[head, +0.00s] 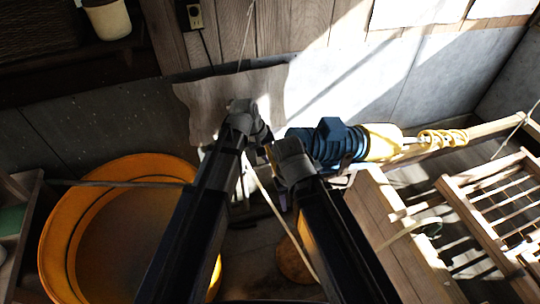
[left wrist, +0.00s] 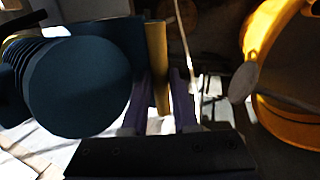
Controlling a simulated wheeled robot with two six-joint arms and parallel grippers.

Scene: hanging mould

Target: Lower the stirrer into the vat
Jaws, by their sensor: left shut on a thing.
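The stirrer (head: 335,140) has a blue ribbed motor, a yellow body and a yellow spiral end. In the head view it lies sideways, right of my arms, with the spiral pointing right. The open orange vat (head: 62,235) stands at lower left, apart from the stirrer. In the left wrist view the motor (left wrist: 80,88) fills the left and the vat (left wrist: 262,40) shows at the right edge. My left gripper (left wrist: 160,98) is shut on the stirrer's yellow bar beside the motor. I cannot make out my right gripper.
A thin dark rod (head: 115,184) reaches across the vat's rim. A wooden box (head: 385,215) and a slatted wooden rack (head: 490,215) stand at the right, below the stirrer. A grey panelled wall (head: 430,75) is behind. A pale pot (head: 108,18) stands on a shelf at upper left.

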